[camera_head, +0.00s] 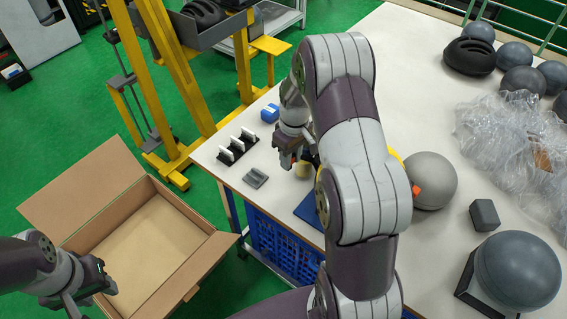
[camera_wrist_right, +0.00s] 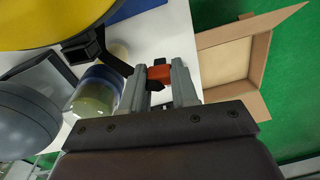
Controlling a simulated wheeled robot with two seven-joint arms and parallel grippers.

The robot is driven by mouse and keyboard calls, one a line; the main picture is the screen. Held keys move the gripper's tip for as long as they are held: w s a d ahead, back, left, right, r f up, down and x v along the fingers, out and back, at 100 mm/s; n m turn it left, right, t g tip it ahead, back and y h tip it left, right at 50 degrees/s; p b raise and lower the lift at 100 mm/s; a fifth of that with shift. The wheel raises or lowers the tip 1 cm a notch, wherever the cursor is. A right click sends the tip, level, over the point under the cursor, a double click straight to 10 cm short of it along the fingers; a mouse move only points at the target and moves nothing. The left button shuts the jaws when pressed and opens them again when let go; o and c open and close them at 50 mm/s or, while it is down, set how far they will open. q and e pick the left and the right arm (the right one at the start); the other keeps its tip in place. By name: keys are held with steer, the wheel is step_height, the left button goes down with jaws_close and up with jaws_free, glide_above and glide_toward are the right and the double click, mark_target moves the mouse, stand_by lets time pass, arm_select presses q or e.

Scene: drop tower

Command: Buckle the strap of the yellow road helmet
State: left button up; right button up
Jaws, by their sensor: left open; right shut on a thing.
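The yellow road helmet (camera_wrist_right: 50,18) fills the upper left of the right wrist view; in the head view my right arm hides most of it, leaving a yellow sliver (camera_head: 397,156). A black strap (camera_wrist_right: 112,62) runs from its rim to my right gripper (camera_wrist_right: 160,80). That gripper is shut on an orange buckle piece (camera_wrist_right: 160,73) with a black part below it. In the head view the right gripper (camera_head: 291,155) hangs over the table's left side. Another orange piece (camera_head: 416,190) shows against a grey ball (camera_head: 432,178). My left gripper (camera_head: 96,284) is open and empty near the cardboard box.
The open cardboard box (camera_head: 160,240) stands on the floor, left of the table (camera_head: 405,40). A slotted black rack (camera_head: 238,150), grey block (camera_head: 255,178) and blue mat (camera_head: 308,210) lie near the table's left edge. Plastic wrap (camera_head: 515,135) and several grey balls crowd the right side.

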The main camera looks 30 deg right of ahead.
steer(key=shift+s+d+r+p, duration=0.25)
steer(key=shift+d+r+p, duration=0.5)
steer(key=shift+d, duration=0.75)
steer(key=shift+s+d+r+p, duration=0.2)
steer(key=shift+d+r+p, duration=0.55)
steer(key=shift+d, duration=0.75)
steer(key=shift+s+d+r+p, duration=0.25)
steer(key=shift+d+r+p, duration=0.5)
steer(key=shift+d, duration=0.75)
steer(key=shift+s+f, duration=0.1)
steer(key=shift+f, duration=0.15)
steer(key=shift+f+b, duration=0.15)
steer(key=shift+b, duration=0.15)
steer(key=shift+a+f+b, duration=0.1)
steer(key=shift+f+b, duration=0.65)
steer(key=shift+f, duration=0.5)
steer(key=shift+f, duration=0.15)
